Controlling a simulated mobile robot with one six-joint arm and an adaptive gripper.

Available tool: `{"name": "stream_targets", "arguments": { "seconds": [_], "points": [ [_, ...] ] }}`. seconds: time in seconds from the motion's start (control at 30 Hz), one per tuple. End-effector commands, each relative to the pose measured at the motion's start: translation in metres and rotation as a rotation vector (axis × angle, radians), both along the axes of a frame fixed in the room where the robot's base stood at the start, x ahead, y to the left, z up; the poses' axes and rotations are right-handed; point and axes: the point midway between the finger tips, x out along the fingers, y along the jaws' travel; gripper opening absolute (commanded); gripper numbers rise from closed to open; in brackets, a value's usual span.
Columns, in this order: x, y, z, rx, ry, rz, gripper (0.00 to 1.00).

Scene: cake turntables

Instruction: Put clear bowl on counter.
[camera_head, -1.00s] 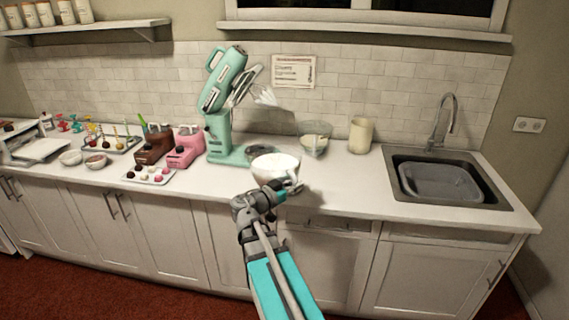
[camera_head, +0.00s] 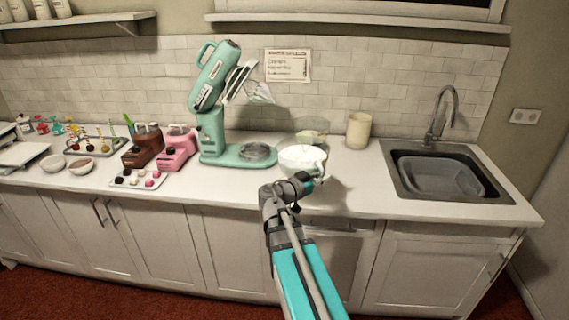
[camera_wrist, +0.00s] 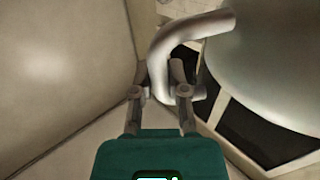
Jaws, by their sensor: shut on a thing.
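My gripper (camera_head: 306,182) is over the front part of the counter (camera_head: 370,187). It is shut on the curved handle (camera_wrist: 182,38) of a pale, rounded bowl (camera_head: 301,158). In the wrist view the handle passes between the fingers (camera_wrist: 161,93), and the smooth bowl wall (camera_wrist: 275,55) fills the upper right. The bowl looks upright; I cannot tell whether its base touches the counter. A see-through bowl (camera_head: 312,125) with pale contents stands just behind it on the counter, partly hidden by the held bowl.
The teal stand mixer (camera_head: 212,120) stands left of the held bowl, head tilted up, its round base plate (camera_head: 257,153) empty. A cream canister (camera_head: 358,131) is behind right. The sink (camera_head: 445,175) is at the right. Clear counter lies between bowl and sink.

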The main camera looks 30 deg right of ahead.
Motion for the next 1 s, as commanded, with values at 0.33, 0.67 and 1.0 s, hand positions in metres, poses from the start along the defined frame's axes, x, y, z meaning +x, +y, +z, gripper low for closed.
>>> {"name": "stream_targets", "arguments": {
  "seconds": [0.33,0.67,1.0],
  "points": [
    [0.007,0.008,0.002,-0.001,-0.002,0.007,0.0],
    [0.04,0.047,0.013,-0.001,-0.01,-0.037,0.0],
    [0.076,0.113,0.027,-0.002,-0.023,-0.107,0.0]
  ]
}}
